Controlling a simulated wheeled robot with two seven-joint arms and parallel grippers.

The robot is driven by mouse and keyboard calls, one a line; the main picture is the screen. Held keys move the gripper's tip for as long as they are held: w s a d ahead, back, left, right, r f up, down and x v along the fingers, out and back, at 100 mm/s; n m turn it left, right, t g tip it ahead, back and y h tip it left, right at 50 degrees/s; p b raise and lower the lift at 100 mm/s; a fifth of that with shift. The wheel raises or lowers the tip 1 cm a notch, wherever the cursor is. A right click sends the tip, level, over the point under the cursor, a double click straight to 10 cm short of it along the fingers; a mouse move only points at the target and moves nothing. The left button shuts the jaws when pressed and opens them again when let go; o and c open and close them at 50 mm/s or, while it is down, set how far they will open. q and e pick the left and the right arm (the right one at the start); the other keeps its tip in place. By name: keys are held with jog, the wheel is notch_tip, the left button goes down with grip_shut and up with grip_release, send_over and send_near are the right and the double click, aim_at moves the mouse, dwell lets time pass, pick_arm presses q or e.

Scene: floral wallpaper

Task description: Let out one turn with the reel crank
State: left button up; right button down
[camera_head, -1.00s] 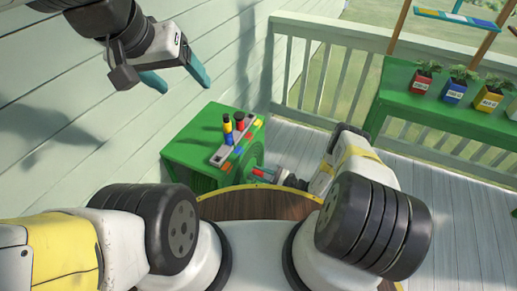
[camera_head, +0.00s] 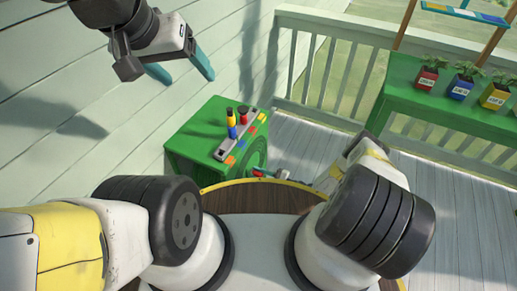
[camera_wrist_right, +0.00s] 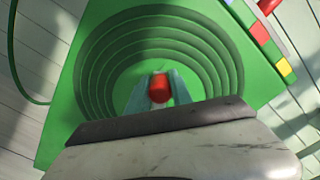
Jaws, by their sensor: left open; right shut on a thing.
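The reel is a green box (camera_head: 190,150) beside the wall, with a round, ridged green drum on its side. In the right wrist view the drum's rings (camera_wrist_right: 110,60) face the camera. The red crank grip (camera_wrist_right: 159,88) stands off-centre low on the drum. My right gripper (camera_wrist_right: 160,96) is shut on this red grip, a finger on each side. In the head view my right gripper (camera_head: 262,173) is small and partly hidden beside the drum, behind my own front edge. My left gripper (camera_head: 183,72) is open and empty, high at the upper left near the wall.
A strip with coloured blocks (camera_head: 238,140) and upright handles lies on the box top. A green hose (camera_wrist_right: 13,60) curves at the left of the wrist view. A green table (camera_head: 430,107) with several potted plants stands right. Pale railing (camera_head: 340,80) closes the back; deck boards between are clear.

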jog(key=c, duration=1.1)
grip_release()
jog(key=shift+c, duration=0.2)
jog(key=v, duration=0.8)
